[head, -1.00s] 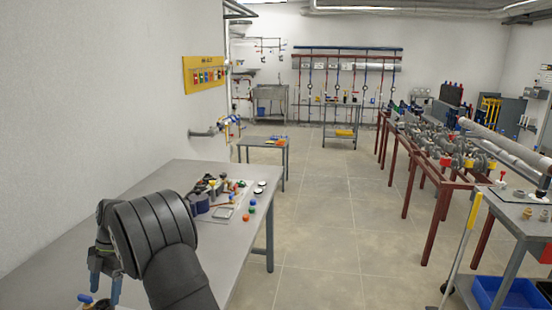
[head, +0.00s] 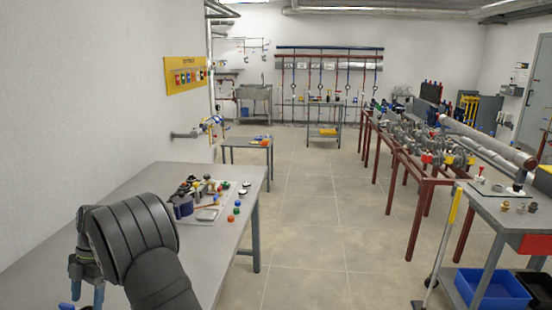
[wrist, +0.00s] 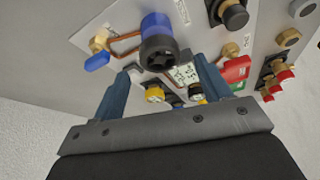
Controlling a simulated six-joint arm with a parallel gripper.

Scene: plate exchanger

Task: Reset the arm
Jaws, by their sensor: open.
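My gripper (head: 86,292) is at the lower left in the head view, over the near part of the grey table (head: 140,200), with my dark wrist hiding much of it. The wrist view shows its two blue fingers (wrist: 160,92) apart, with nothing held between them. Beyond the fingertips, the wrist view shows a panel (wrist: 200,22) with a blue and black cylinder (wrist: 158,40), a blue-handled valve (wrist: 97,60), copper tubing and a red block (wrist: 237,72). How far these are from the fingers is unclear.
Small fittings and coloured caps (head: 236,210) lie on the table's far part. A smaller table (head: 247,147) stands behind it. Red-framed pipework (head: 410,160) runs along the right. A cart (head: 510,208) with a blue bin (head: 490,288) stands at the lower right. The middle floor is clear.

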